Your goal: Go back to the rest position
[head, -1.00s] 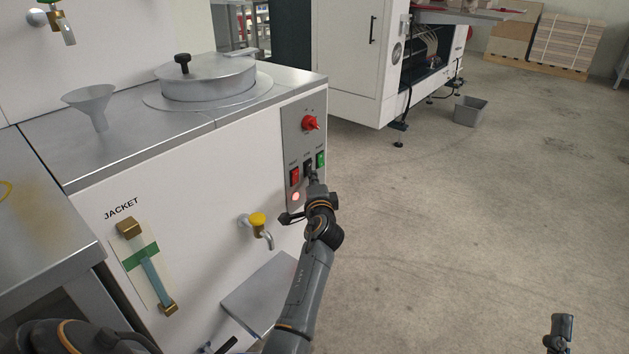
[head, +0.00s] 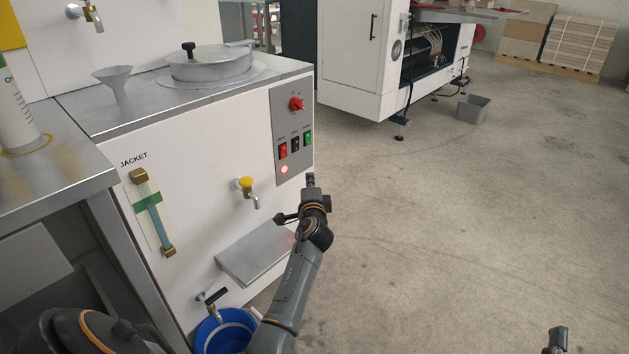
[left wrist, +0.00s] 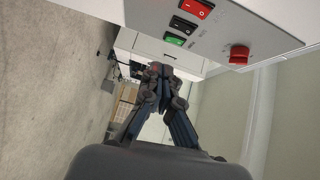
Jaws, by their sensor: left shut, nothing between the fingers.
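My left gripper (head: 311,180) is shut and empty. It is in front of the white jacketed machine (head: 217,165), near its right edge and just below the control panel (head: 292,135), apart from it. In the left wrist view the shut fingers (left wrist: 158,72) point past the panel's edge. The panel has a red knob (head: 296,104), a red switch (head: 282,151), a black switch (head: 295,144), a green switch (head: 308,138) and a lit red lamp (head: 284,170). At the lower right, a dark part of my right arm (head: 557,340) shows; its fingers cannot be made out.
A yellow-handled tap (head: 246,185) sticks out above a metal shelf (head: 240,262). A blue bucket (head: 225,330) stands on the floor below. A steel table (head: 60,180) is at the left. A grey bin (head: 473,108) stands farther back. The floor at the right is clear.

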